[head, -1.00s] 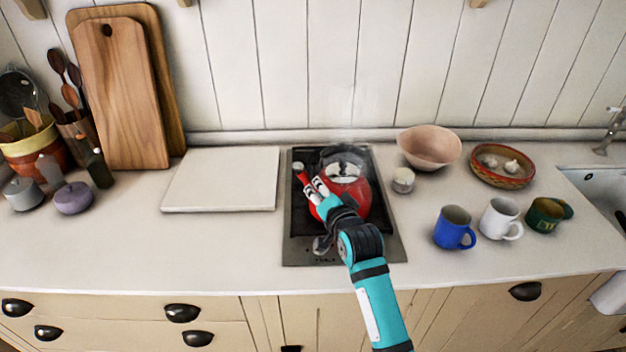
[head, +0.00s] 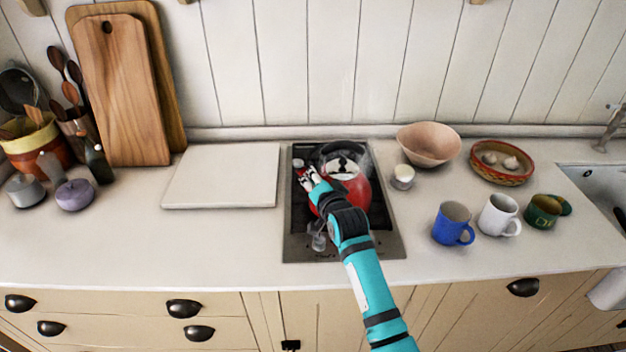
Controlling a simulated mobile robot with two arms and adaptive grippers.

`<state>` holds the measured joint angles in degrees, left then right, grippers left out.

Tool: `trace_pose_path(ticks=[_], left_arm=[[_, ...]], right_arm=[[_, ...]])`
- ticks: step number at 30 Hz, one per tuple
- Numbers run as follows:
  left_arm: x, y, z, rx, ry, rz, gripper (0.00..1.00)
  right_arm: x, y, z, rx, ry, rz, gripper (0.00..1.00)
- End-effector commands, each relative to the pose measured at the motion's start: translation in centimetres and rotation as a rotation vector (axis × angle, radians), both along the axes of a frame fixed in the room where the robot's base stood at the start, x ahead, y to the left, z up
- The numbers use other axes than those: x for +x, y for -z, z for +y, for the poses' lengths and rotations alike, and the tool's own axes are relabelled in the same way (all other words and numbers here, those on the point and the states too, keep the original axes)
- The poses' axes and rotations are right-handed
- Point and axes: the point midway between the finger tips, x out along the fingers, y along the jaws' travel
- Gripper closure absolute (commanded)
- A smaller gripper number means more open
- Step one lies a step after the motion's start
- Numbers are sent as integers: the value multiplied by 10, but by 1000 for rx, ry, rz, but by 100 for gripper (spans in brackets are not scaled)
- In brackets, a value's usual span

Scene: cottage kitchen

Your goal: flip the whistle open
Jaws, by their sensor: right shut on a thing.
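A red kettle (head: 357,192) with a dark handle (head: 343,149) stands on the black hob (head: 385,240). Light steam rises around it. The whistle is at the kettle's spout, on its left side; a small pale cap (head: 298,163) shows there. My right gripper (head: 305,174) is at the spout, shut on the whistle. Its fingers and my arm cover much of the spout and the kettle's front, so how far the whistle is tilted cannot be told. My left gripper is not in view.
A white board (head: 222,177) lies left of the hob. A small white pot (head: 402,177), a pink bowl (head: 429,145) and three mugs, blue (head: 452,224), white (head: 499,215) and green (head: 543,211), stand to the right. The counter's front left is clear.

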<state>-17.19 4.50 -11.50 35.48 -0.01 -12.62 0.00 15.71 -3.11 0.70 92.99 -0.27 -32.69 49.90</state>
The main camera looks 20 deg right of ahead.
Motion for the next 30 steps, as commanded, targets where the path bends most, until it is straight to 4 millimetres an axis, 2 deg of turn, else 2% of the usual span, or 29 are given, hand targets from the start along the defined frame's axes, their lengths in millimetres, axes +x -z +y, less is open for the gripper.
trace_pose_path(ticks=[5,13,23,24,25,30], left_arm=[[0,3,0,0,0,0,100],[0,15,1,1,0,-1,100],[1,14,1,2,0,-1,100],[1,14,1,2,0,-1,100],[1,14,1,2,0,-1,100],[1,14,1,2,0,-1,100]], right_arm=[[0,4,1,58,0,-15,100],[2,9,5,313,1,-95,100],[2,7,5,338,1,-103,100],[2,7,5,338,1,-103,82],[2,7,5,338,1,-103,78],[2,7,5,337,1,-103,78]])
